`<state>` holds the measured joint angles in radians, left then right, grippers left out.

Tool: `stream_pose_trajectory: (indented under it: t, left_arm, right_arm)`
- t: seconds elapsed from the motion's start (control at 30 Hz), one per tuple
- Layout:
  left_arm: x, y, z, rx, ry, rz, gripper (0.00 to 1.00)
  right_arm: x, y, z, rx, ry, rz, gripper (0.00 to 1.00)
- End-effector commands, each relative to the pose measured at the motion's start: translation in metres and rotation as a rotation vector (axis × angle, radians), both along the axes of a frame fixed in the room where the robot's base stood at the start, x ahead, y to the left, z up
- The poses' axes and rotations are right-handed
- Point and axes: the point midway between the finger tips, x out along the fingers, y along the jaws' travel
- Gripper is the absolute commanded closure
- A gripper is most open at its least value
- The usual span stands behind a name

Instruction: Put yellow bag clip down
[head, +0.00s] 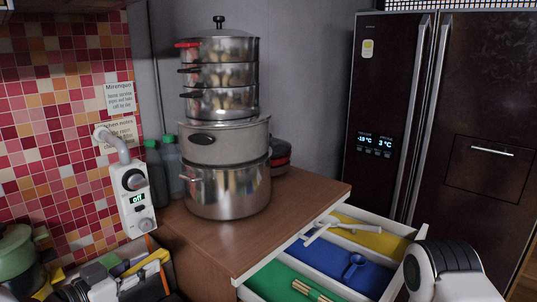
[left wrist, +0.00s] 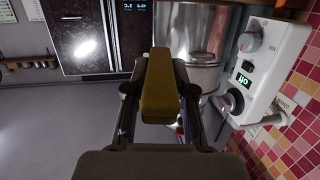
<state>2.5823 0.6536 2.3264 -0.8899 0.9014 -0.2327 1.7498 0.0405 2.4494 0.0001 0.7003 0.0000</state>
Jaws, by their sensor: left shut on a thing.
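A yellow bag clip (left wrist: 160,85) sits lengthwise between the dark fingers of my left gripper (left wrist: 160,70) in the left wrist view. The fingers are shut on it, and its narrower end points away from the camera. In the head view a yellow strip, which looks like the clip (head: 150,262), shows at the lower left among grey and dark parts; the gripper is hard to make out there. An open drawer (head: 292,253) has yellow (head: 375,240), blue (head: 345,268) and green (head: 272,281) sections, well to the right of the clip. My right gripper is not shown.
Stacked steel pots (head: 226,190) stand on the wooden counter (head: 305,195). A white device (head: 135,200) reading "off" and bottles are left of them. A dark fridge (head: 385,80) stands behind.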

Motion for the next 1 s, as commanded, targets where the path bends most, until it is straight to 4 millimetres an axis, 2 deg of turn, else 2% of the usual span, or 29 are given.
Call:
stream_pose_trajectory:
  t: [0.17,0.27,0.33,0.4,0.53,0.7,1.0]
  left_arm:
    - [0.016,-0.007,-0.036,0.009,0.007,0.116,0.97]
    - [0.026,-0.011,-0.065,0.014,0.009,0.214,0.97]
    - [0.032,-0.016,-0.092,0.016,0.008,0.298,0.97]
    - [0.033,-0.022,-0.119,0.015,0.005,0.386,0.97]
    - [0.024,-0.037,-0.159,0.008,0.002,0.5,0.97]
    - [0.007,-0.052,-0.179,0.003,-0.001,0.551,0.97]
    - [0.005,-0.054,-0.18,0.0,-0.002,0.559,0.97]
  right_arm:
    - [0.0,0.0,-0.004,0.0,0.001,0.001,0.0]
    - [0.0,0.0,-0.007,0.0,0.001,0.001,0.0]
    - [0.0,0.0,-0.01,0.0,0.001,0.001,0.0]
    - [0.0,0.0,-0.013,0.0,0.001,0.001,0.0]
    - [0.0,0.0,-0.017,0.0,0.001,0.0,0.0]
    - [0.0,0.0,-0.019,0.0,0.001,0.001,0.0]
    - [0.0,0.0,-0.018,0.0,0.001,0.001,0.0]
